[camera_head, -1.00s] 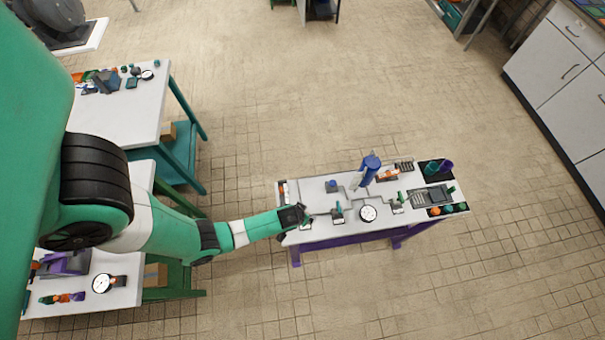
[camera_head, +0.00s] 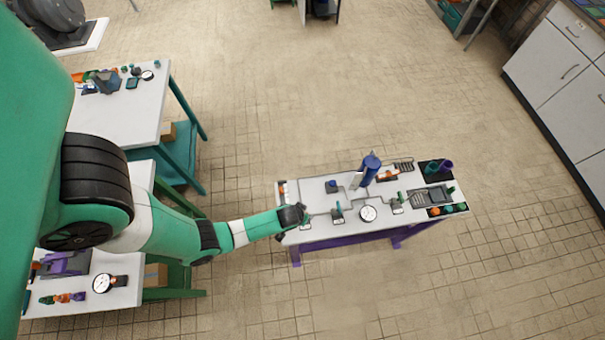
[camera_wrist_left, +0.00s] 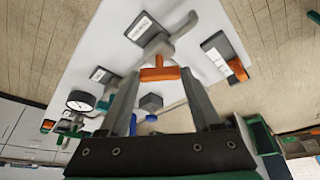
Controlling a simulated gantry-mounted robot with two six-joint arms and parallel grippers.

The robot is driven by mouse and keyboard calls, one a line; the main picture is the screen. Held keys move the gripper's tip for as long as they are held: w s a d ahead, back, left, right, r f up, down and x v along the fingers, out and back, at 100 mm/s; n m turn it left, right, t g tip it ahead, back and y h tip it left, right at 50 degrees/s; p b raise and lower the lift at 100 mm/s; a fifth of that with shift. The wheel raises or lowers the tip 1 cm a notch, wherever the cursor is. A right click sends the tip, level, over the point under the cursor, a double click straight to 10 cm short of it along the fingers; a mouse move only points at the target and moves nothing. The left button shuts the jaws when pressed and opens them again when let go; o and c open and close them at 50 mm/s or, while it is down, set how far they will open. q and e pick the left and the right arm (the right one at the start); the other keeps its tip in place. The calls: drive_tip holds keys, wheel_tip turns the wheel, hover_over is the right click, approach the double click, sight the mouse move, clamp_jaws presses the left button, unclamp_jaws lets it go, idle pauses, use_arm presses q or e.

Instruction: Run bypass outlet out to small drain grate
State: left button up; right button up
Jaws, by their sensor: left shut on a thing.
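My left gripper (camera_head: 298,216) is at the left end of the white workbench (camera_head: 300,190). In the left wrist view its fingers (camera_wrist_left: 158,85) are shut on an orange T-shaped handle (camera_wrist_left: 160,74), attached to a grey fitting (camera_wrist_left: 158,46) on the bench. A dark striped small grate (camera_head: 404,165) lies near the bench's back edge, and a larger grate (camera_head: 427,197) lies at its right. I cannot tell which part is the bypass outlet. My right gripper is not in view.
A blue cylinder (camera_head: 370,168) stands upright mid-bench, and a round gauge (camera_head: 368,213) lies at the front. Thin grey pipes and green-handled fittings (camera_head: 338,212) run along the bench. Another orange-tipped grey part (camera_wrist_left: 228,58) lies beside the fitting.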

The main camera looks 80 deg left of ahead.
use_arm(q)
drive_tip(key=shift+s+a+m+t+p, duration=0.1)
drive_tip(key=shift+m+t+p, duration=0.3)
drive_tip(key=shift+m, duration=0.6)
drive_tip(key=m+h, duration=0.1)
drive_tip(key=m, duration=0.1)
drive_tip(key=shift+a+m, duration=0.1)
drive_tip(key=shift+m, duration=0.2)
drive_tip(key=m+h, duration=0.1)
drive_tip(key=m, duration=0.1)
drive_tip(key=shift+a+m+t, duration=0.1)
drive_tip(key=shift+m+t, duration=0.2)
drive_tip(key=shift+t, duration=0.1)
drive_tip(key=shift+a+m+h+b, duration=0.1)
drive_tip(key=shift+m+h+b, duration=0.25)
drive_tip(key=shift+m+h, duration=0.75)
drive_tip(key=shift+m+y, duration=0.3)
drive_tip(key=shift+m, duration=0.2)
drive_tip(key=o, duration=1.4)
